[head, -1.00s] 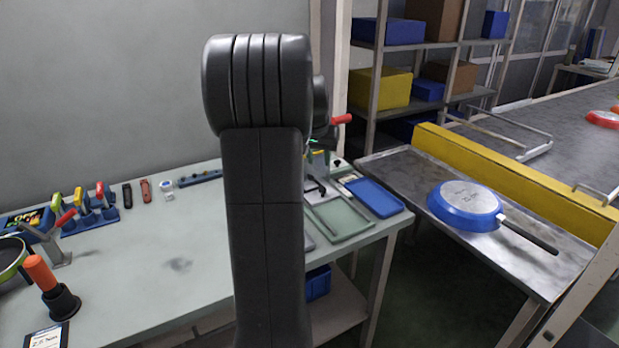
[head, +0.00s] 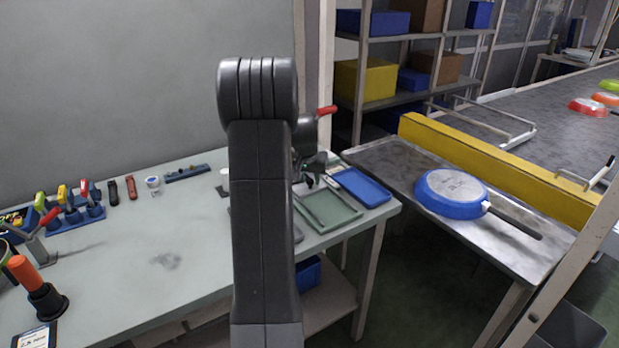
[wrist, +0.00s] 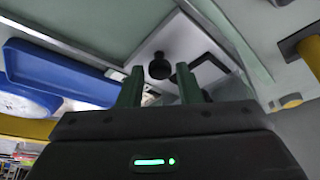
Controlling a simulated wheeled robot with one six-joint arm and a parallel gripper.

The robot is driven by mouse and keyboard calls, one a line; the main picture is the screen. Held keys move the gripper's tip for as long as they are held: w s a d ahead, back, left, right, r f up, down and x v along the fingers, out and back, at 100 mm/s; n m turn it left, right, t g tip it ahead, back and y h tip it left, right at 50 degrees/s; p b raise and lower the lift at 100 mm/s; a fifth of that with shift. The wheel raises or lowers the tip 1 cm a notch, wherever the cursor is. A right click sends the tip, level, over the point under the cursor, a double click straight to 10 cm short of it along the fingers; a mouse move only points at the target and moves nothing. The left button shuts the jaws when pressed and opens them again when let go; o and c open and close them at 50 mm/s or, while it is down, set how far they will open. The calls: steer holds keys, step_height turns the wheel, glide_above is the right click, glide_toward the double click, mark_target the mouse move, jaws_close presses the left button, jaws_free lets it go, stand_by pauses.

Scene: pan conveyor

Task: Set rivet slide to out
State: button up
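In the wrist view a round black knob (wrist: 160,66) stands on a pale plate (wrist: 187,42), beside a black bracket-like handle (wrist: 198,70). The knob may belong to the rivet slide; no label is readable, and its position is unclear. My gripper (wrist: 161,88) has its two green fingers apart, with nothing held between them. The knob shows in the gap beyond the fingertips; I cannot tell if they touch it. In the head view my gripper (head: 312,172) is low over the bench's right end, and my arm hides much of the fixture there.
A green tray (head: 330,226) and a blue tray (head: 362,187) lie beside my gripper. A red handle (head: 327,110) rises behind my arm. A blue pan (head: 450,192) sits on the metal table to the right. The bench's middle is clear.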

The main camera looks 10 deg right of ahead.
jaws_close()
steer(key=s+d+b, duration=0.1)
steer(key=s, duration=0.3)
steer(key=s+d, duration=0.2)
steer(key=s, duration=0.2)
steer(key=s+d+b, duration=0.1)
steer(key=s, duration=0.4)
steer(key=shift+d+b, duration=0.35)
jaws_free()
steer(key=shift+s+d, duration=0.1)
steer(key=shift+s, duration=0.05)
steer(key=shift+r, duration=0.1)
